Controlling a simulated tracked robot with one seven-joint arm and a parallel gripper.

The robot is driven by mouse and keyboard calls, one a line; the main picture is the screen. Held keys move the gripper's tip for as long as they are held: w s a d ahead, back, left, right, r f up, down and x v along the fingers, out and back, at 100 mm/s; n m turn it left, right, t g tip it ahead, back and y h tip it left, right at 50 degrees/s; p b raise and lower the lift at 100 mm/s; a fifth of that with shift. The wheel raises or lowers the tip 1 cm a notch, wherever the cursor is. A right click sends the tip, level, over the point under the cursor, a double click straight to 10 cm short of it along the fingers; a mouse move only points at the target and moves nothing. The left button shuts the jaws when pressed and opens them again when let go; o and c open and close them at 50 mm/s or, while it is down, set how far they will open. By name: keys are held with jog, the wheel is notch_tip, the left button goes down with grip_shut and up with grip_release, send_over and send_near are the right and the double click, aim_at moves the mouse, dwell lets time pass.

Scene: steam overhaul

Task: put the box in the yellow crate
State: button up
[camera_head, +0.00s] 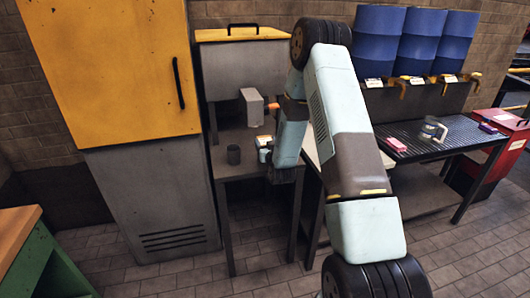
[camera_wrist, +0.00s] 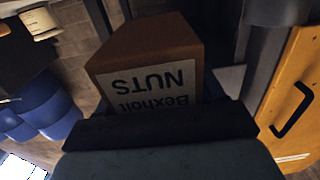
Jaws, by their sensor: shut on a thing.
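The box (camera_wrist: 150,50) is brown with a pale label reading "Bexholt NUTS", upside down in the wrist view. My gripper (camera_wrist: 162,122) is shut on it, with the dark finger bar across the label's lower part in the picture. In the head view my forearm hangs over the small table left of the middle. A small orange-and-white patch beside my wrist there seems to be the box, largely too small to read. I cannot make out a yellow crate for certain in either view.
A tall yellow-and-grey cabinet (camera_head: 120,75) stands at left. A grey case with a yellow lid (camera_head: 241,34) stands behind the small table. Blue barrels (camera_head: 424,40) stand above the right bench (camera_head: 405,148).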

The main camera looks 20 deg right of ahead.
jog(key=shift+w+a+f, duration=0.1)
jog(key=shift+w+f, duration=0.65)
jog(key=shift+f, duration=0.15)
jog(key=shift+w+f, duration=0.1)
jog(key=shift+f, duration=1.55)
jog(key=o, duration=1.3)
